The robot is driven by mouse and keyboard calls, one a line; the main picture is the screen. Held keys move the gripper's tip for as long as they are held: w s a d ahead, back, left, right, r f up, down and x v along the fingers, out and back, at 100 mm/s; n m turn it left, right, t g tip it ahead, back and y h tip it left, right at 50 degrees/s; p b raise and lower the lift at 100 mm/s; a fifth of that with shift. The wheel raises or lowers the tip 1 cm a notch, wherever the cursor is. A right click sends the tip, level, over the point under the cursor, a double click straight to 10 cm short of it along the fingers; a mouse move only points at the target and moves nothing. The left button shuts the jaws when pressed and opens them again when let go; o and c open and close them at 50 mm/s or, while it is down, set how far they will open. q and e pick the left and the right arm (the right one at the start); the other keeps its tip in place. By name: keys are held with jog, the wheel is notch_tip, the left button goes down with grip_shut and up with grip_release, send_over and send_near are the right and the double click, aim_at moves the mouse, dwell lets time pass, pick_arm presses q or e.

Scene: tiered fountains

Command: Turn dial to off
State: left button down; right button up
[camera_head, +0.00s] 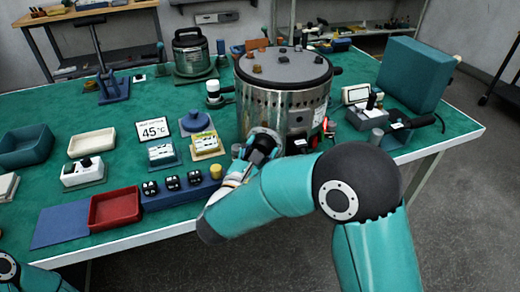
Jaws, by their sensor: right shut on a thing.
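A silver metal drum-shaped machine (290,118) with a grey lid (284,66) stands at the back middle of the green-topped table. My right gripper (262,145) reaches to the lower front of this drum and is shut there. The dial is hidden behind the gripper, so its pointer and setting cannot be read. A small red light or mark (325,124) shows on the drum's lower right side. Only a piece of my left arm shows at the bottom left corner; its gripper is out of view.
A sign reading 45°C (154,130), a blue block with black knobs (180,191) and a red tray (115,208) lie left of my right arm. A teal box (413,75) and a small switch unit (368,112) stand right of the drum. The green tabletop (60,110) has free patches at left.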

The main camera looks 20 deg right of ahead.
aim_at(265, 109)
jog(key=n+p, duration=0.2)
jog(key=n, duration=0.1)
jog(key=n+p, duration=0.2)
jog(key=shift+r, duration=0.25)
jog(key=n+p, duration=0.2)
jog(key=n, duration=0.1)
jog(key=shift+n+p, duration=0.35)
jog(key=shift+n, duration=0.05)
jog(key=shift+f+n+p, duration=0.15)
jog(key=shift+n+p, duration=0.75)
jog(key=shift+n, duration=0.6)
jog(key=shift+a, duration=0.1)
jog(key=o, duration=1.2)
jog(key=shift+c, duration=0.2)
notch_tip(265, 109, up, 10)
jog(key=shift+f, duration=0.1)
